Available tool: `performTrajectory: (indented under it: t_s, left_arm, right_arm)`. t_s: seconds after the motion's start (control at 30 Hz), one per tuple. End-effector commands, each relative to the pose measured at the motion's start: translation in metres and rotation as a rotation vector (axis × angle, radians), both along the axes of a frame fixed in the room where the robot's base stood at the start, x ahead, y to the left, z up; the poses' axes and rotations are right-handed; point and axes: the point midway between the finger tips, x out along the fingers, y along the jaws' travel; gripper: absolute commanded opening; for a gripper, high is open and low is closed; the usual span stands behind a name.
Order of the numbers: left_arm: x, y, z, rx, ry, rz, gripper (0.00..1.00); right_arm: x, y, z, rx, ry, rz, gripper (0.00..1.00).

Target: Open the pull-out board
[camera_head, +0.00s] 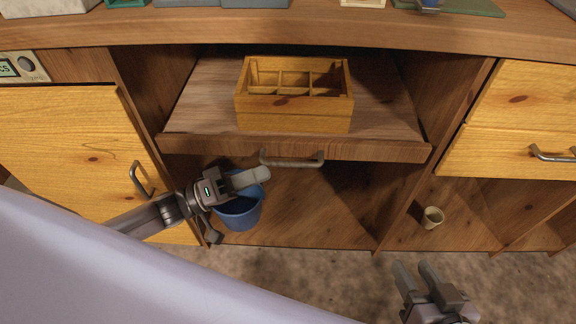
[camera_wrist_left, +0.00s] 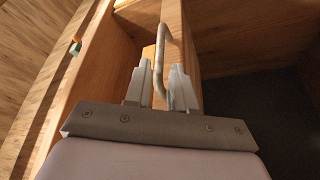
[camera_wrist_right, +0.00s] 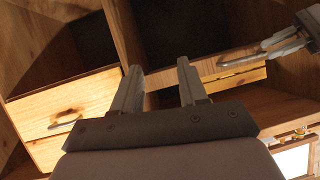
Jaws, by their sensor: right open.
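The pull-out board (camera_head: 372,100) is a flat wooden shelf in the middle bay of the cabinet, with a wooden front edge. Its grey bar handle (camera_head: 292,162) is on that front; it also shows in the left wrist view (camera_wrist_left: 163,50). My left gripper (camera_head: 258,178) is at the left end of the handle. In the left wrist view its fingers (camera_wrist_left: 160,85) are apart, with the bar between them, closer to the right finger; I cannot tell whether they touch. My right gripper (camera_head: 416,272) is open and empty, low in front of the cabinet, away from the handle.
A divided wooden box (camera_head: 293,115) stands on the board. A blue bucket (camera_head: 240,212) is below it, partly behind my left gripper. A small beige cup (camera_head: 432,217) is in the right lower bay. A yellow door (camera_head: 75,140) and yellow drawers (camera_head: 510,150) flank the bay. The floor in front is clear.

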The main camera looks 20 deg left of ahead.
Motion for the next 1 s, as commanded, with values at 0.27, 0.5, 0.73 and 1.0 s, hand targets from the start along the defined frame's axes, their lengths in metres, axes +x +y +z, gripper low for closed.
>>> performTrajectory:
  t_s: [0.27,0.5,0.73,1.0]
  left_arm:
    - [0.017,-0.023,0.005,-0.009,0.005,-0.014,0.24]
    - [0.036,-0.049,0.012,-0.008,0.006,-0.013,0.24]
    - [0.041,-0.056,0.014,-0.005,0.008,-0.011,0.24]
    - [0.04,-0.055,0.014,-0.006,0.008,-0.012,0.0]
  right_arm:
    - [0.002,0.004,-0.003,0.024,0.0,0.006,0.43]
    - [0.003,0.009,-0.004,0.057,0.0,0.013,0.43]
    - [0.004,0.011,-0.004,0.068,0.001,0.016,0.43]
    - [0.004,0.011,-0.004,0.068,0.001,0.016,0.43]
